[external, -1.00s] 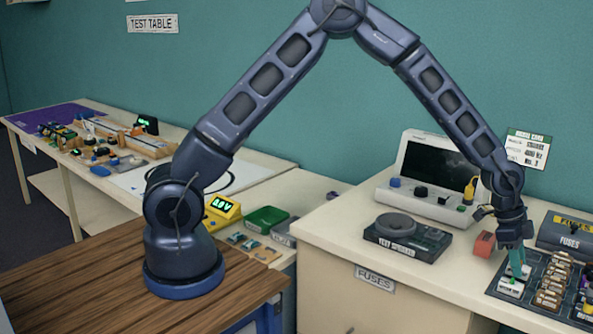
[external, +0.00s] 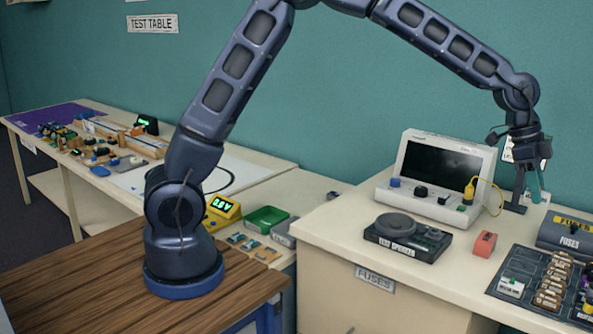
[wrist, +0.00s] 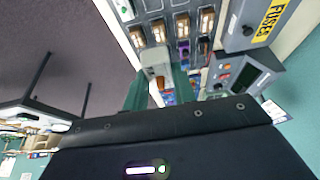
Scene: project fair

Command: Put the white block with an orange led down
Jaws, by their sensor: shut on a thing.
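My gripper (external: 533,182) is raised at the right, above the back of the fuse table, with its teal fingers pointing down. It is shut on a white block (external: 538,197), which hangs clear of the table. In the wrist view, the pale block (wrist: 154,58) sits between the teal fingertips of my gripper (wrist: 158,82).
The dark tray (external: 534,262) of fuse parts holds another white block (external: 511,287) with a green top. A red-orange block (external: 485,244), a black turntable-like device (external: 408,234) and a screen unit (external: 440,175) stand nearby. A dark FUSES box (external: 568,235) is at right.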

